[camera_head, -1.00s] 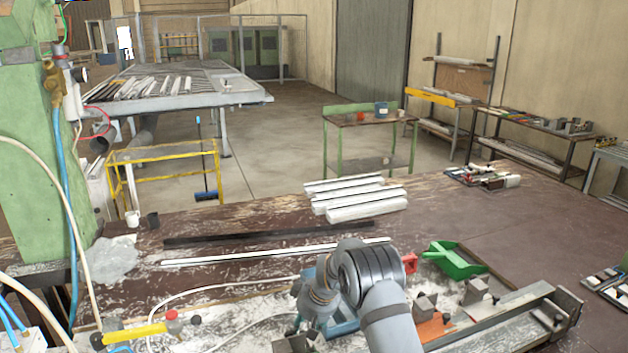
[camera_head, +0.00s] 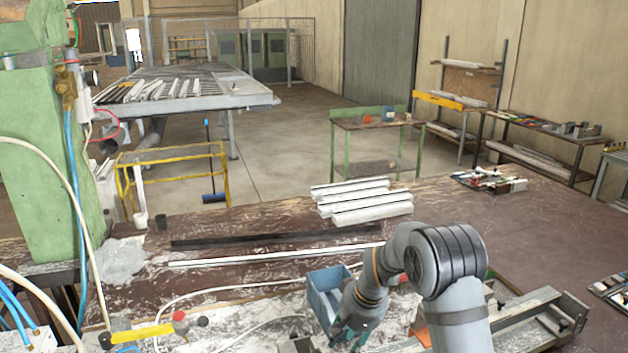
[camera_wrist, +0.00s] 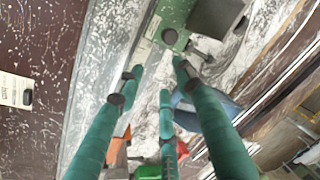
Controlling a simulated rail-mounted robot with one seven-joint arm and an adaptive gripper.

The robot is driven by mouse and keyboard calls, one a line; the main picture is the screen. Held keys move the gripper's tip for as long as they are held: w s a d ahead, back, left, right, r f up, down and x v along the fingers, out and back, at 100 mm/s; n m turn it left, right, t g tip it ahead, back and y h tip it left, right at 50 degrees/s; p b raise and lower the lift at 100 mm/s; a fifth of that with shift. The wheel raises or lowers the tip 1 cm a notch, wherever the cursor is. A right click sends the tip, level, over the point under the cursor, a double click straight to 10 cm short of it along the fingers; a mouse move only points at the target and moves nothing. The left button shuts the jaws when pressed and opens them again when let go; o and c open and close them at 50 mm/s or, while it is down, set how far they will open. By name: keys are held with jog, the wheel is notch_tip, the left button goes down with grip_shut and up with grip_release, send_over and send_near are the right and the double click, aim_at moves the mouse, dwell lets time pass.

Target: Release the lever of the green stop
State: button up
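In the wrist view, a green stop (camera_wrist: 172,22) sits at the top of the picture, on or beside a pale metal rail. It has a round hole or screw on its face, and a short dark pin (camera_wrist: 203,52) sticks out near it. I cannot tell for sure whether this pin is its lever. My gripper (camera_wrist: 156,76) has three teal fingers, spread apart and empty, with the tips just below the green stop in the picture. In the head view my gripper (camera_head: 347,330) is low over the bench, and the green stop cannot be made out there.
A blue bin (camera_head: 322,293) stands beside my gripper. A long metal rail (camera_head: 520,312) with grey blocks lies at the right. White profiles (camera_head: 362,201) and a dark bar (camera_head: 275,239) lie farther back. A grey block (camera_wrist: 217,14) adjoins the green stop.

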jog(key=s+d+n+b, duration=0.1)
jog(key=s+d, duration=0.3)
jog(key=s, duration=1.1)
jog(key=s+d+n+b, duration=0.1)
jog(key=s+d+n, duration=0.3)
jog(key=s, duration=1.1)
jog(key=shift+d+f+n+h, duration=0.3)
jog(key=shift+h, duration=0.1)
jog(key=shift+a, duration=0.1)
